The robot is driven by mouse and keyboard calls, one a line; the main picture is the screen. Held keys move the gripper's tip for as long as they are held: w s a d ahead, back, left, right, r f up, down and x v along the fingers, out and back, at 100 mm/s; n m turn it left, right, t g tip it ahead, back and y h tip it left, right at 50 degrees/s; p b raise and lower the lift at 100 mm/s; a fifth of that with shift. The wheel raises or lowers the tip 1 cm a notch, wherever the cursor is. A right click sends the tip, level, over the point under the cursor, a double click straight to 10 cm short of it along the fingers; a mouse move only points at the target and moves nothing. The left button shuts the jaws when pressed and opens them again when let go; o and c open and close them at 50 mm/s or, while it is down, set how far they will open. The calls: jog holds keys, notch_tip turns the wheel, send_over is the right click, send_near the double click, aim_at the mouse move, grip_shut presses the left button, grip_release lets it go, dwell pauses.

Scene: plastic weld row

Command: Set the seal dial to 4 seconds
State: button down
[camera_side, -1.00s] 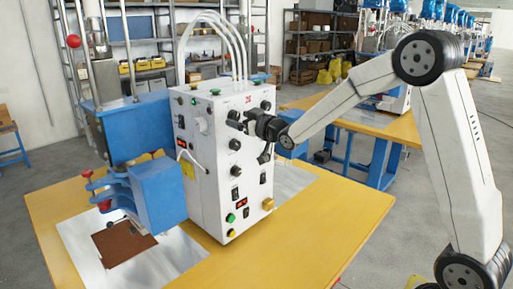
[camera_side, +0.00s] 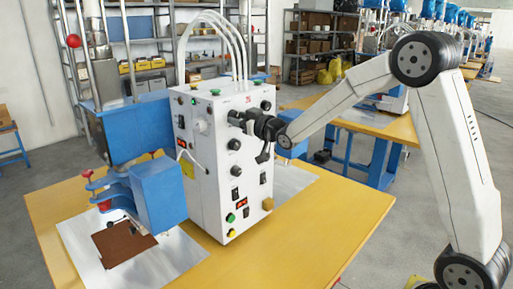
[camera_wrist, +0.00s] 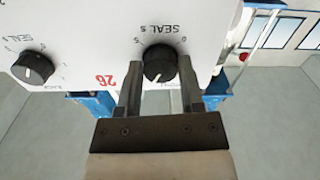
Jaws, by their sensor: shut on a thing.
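The seal dial (camera_wrist: 158,62) is a round black knob on the white control box (camera_side: 218,185). The wrist view shows the panel upside down, with "SEAL s" printed beside the knob and scale figures around it. A pale mark shows on the knob's face, but I cannot read its setting. My gripper (camera_wrist: 160,78) has one finger on each side of the knob and is shut on it. In the side view my gripper (camera_side: 238,118) is at the upper part of the panel and hides the dial.
Another black dial (camera_wrist: 32,68) sits to the left in the wrist view. More knobs, switches and buttons (camera_side: 231,217) cover the panel below my gripper. A blue press (camera_side: 160,190) stands left of the box. The yellow table (camera_side: 300,235) is clear at front right.

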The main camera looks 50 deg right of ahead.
jog(key=shift+m, duration=0.3)
jog(key=m, duration=0.9)
jog(key=shift+a+r+m, duration=0.1)
jog(key=shift+m, duration=0.3)
jog(key=shift+c, duration=1.2)
grip_release()
jog(key=shift+s, duration=0.1)
jog(key=s, duration=0.7)
jog(key=shift+s, duration=0.3)
